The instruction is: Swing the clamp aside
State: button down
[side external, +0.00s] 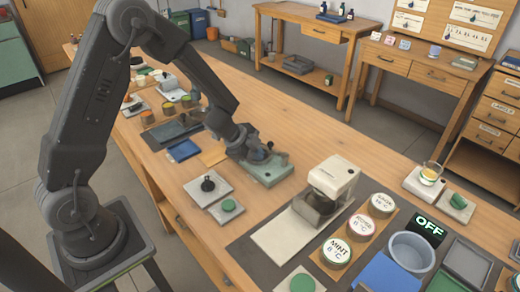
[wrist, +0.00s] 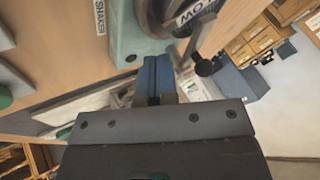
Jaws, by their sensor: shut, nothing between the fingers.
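My gripper (wrist: 153,62) shows in the wrist view with its blue fingers together and nothing between them. Just right of the fingertips is a grey metal bar with a dark knob (wrist: 205,67), which looks like the clamp. I cannot tell whether the fingers touch it. The bar lies beside a round grey part with a white label (wrist: 192,12), partly cut off by the frame. In the side view my gripper (side external: 268,157) is low over a grey-green base (side external: 268,177); the clamp is not clear there.
A white machine (side external: 335,178) stands right of the base on the bench. Round labelled tins (side external: 337,251) and a grey bowl (side external: 411,251) lie further right. A plate with a black knobbed piece (side external: 208,184) and a blue tray (side external: 184,150) are on the left.

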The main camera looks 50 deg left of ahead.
aim_at(265, 148)
jog(key=shift+w+a, duration=0.2)
jog(key=shift+w, duration=0.35)
jog(key=shift+w+a, duration=0.2)
jog(key=shift+w, duration=0.3)
jog(key=shift+w+a+m+h, duration=0.25)
jog(key=shift+w+m+h, duration=0.05)
jog(key=shift+m, duration=0.2)
jog(key=shift+w+a+m+g+h, duration=0.4)
jog(key=shift+w+m+g+h, duration=0.15)
jog(key=shift+m, duration=0.55)
jog(key=w+m+g+h, duration=0.1)
jog(key=m, duration=0.1)
jog(key=w+m+g+h, duration=0.1)
jog(key=w+m, duration=0.1)
jog(key=shift+a+m, duration=0.3)
jog(key=shift+a, duration=0.05)
jog(key=shift+w+d, duration=0.1)
jog(key=shift+w, duration=1)
jog(key=shift+w+d, duration=0.25)
jog(key=shift+w, duration=0.35)
jog(key=shift+w+d, duration=0.25)
jog(key=shift+w, duration=0.3)
jog(key=shift+w+d, duration=0.1)
